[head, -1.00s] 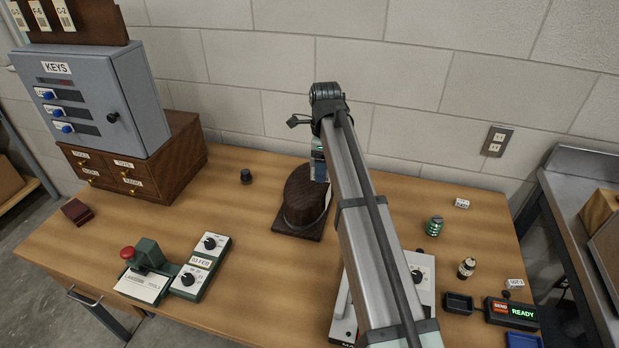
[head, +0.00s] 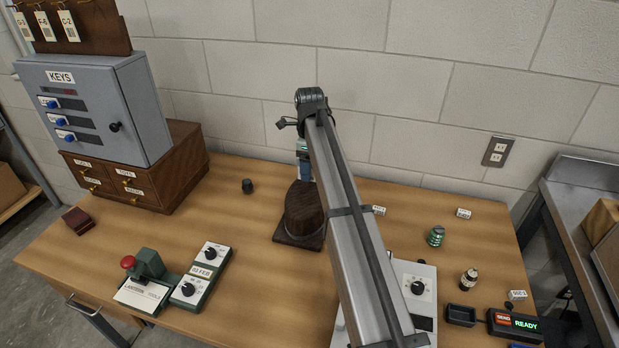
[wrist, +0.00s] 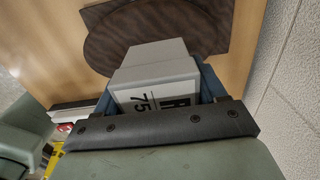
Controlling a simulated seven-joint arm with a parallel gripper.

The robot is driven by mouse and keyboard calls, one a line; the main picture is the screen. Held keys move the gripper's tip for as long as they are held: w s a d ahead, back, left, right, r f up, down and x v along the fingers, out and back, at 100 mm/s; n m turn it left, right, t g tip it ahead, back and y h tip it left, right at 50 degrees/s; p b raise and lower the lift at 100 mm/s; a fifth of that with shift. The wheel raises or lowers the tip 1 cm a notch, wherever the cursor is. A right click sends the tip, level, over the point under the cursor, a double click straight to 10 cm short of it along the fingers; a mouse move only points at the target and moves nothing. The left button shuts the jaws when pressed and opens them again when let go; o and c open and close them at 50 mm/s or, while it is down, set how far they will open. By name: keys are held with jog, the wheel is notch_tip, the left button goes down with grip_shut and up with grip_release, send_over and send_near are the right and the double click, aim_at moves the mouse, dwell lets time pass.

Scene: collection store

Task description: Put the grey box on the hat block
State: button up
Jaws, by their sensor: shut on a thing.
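The hat block (head: 304,212) is a dark brown wooden dome on a flat base, standing on the table in the middle of the head view. My gripper (head: 304,172) is near its top, at the wall side; the arm partly covers it. In the wrist view my gripper (wrist: 166,98) is shut on the grey box (wrist: 155,68), a light grey block with a black-and-white label reading 75. The hat block (wrist: 110,42) lies beyond and below the box there, partly hidden by it. I cannot tell whether box and block touch.
A key cabinet (head: 95,110) on wooden drawers stands at the left, with a small dark knob (head: 247,186) right of it. Control boxes (head: 205,270) are at the front. The wall is close behind.

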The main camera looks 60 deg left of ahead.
jog(key=shift+f, duration=2.2)
jog(key=shift+f, duration=0.15)
jog(key=o, duration=1.7)
notch_tip(320, 180, up, 12)
jog(key=shift+r, duration=0.15)
